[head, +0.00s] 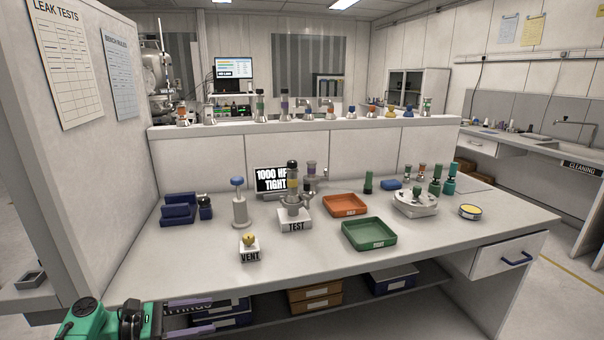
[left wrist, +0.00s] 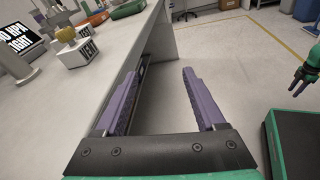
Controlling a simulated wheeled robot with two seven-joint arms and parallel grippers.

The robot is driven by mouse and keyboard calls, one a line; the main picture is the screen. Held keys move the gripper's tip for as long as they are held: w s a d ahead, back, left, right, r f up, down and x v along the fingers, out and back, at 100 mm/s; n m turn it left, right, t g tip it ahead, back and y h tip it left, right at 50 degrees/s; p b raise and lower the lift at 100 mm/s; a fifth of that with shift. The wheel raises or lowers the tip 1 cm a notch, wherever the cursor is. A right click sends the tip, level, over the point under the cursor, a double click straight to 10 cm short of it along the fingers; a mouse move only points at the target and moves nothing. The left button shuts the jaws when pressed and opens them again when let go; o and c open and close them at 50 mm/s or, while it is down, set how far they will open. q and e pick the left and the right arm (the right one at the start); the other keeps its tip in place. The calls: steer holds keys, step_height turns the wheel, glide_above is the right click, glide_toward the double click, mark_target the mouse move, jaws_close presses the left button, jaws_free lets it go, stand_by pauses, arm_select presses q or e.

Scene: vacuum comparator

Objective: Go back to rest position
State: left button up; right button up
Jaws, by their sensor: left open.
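My left gripper (head: 212,315) is at the lower left of the head view, low in front of the bench. Its purple fingers are apart with nothing between them. In the left wrist view my left gripper (left wrist: 159,80) points along the bench's front edge, with floor between its fingers. At the right edge of that view is a green and dark arm end, which appears to be my right gripper (left wrist: 303,80); its jaws are too small to read. The head view does not show my right gripper.
The bench (head: 310,245) carries a VENT block (head: 250,254), a TEST stand (head: 295,222), an orange tray (head: 345,205), a green tray (head: 369,234) and a round white holder (head: 415,206). Boxes (head: 315,297) sit on the shelf below. A drawer (head: 508,254) is at the right.

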arm_select(q)
steer(key=s+d+f+m+g+y, duration=0.45)
steer(key=s+f+m+y, duration=0.25)
steer(key=s+f+m, duration=0.8)
steer(key=s+a+r+m+t+y, duration=0.2)
steer(key=s+a+r+m+y, duration=0.2)
steer(key=s+m+y, duration=0.4)
steer(key=s+f+g+p, duration=0.2)
steer(key=s+f+p, duration=0.15)
steer(key=f, duration=1.45)
steer(key=s+a+f+p, duration=0.3)
steer(key=s+f, duration=0.9)
steer(key=s, duration=0.4)
steer(key=shift+s+g+h, duration=0.25)
steer(key=shift+g+h, duration=0.05)
steer(key=shift+g, duration=0.15)
arm_select(e)
step_height(320, 180, up, 7)
steer(key=shift+s, duration=0.25)
